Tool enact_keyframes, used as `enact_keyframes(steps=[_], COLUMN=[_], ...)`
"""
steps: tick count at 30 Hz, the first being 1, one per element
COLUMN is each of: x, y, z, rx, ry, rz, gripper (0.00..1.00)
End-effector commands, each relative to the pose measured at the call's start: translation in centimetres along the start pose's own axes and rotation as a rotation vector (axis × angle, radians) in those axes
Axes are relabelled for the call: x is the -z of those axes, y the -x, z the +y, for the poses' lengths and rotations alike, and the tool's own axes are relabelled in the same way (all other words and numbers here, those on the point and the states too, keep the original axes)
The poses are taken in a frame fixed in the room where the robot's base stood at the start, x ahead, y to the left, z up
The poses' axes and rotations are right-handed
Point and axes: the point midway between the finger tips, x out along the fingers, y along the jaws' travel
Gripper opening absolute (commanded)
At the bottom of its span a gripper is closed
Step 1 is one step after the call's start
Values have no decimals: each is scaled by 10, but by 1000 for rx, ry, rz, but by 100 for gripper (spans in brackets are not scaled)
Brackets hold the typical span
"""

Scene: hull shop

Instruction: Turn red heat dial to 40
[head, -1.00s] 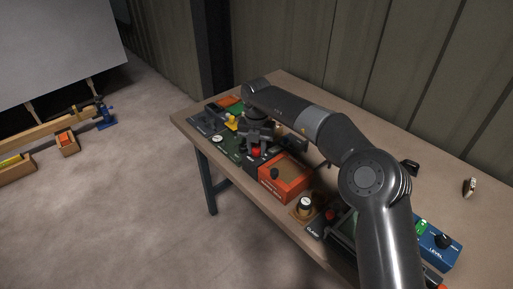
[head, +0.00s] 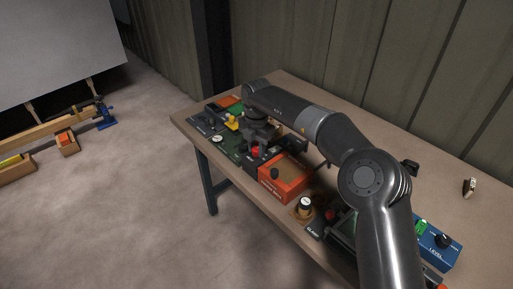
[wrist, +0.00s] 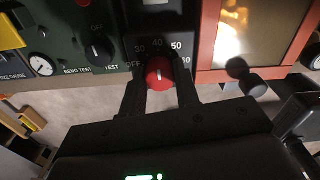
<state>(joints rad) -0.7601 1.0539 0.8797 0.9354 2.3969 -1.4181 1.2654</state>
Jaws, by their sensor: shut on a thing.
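The red heat dial (wrist: 159,73) sits on a dark panel (wrist: 150,22) in the wrist view, with OFF, 30, 40, 50 and a partly hidden 60 around it. Its short white mark points nearly straight up, at about the 40. My gripper (wrist: 160,88) is shut on the dial, with one dark finger on its left and one on its right. In the head view the red dial (head: 255,150) shows just below my gripper (head: 260,138), and its scale is too small to read.
Left of the panel is a dark green unit with a black BEND TEST knob (wrist: 99,50) and a white gauge (wrist: 41,64). Close on the right is an orange-framed box (wrist: 208,40) with a black knob (wrist: 252,84). A blue LEVEL box (head: 438,247) stands at the bench's right.

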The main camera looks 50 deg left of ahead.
Motion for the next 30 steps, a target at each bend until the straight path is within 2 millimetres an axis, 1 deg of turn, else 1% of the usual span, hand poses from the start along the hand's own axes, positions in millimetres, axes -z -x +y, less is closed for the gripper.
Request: enact_keyframes(steps=[8,9,16,22,25,28,30], x=[0,0,0,0,0,0,0], y=[2,2,1,0,4,16,28], z=[1,1,0,0,0,1,1], rx=[-3,-3,-2,-1,-2,-4,-4], ry=[1,1,1,1,1,1,1], rz=[-2,-2,-1,-1,-1,-2,-2], gripper=[6,32,50,50,50,50,50])
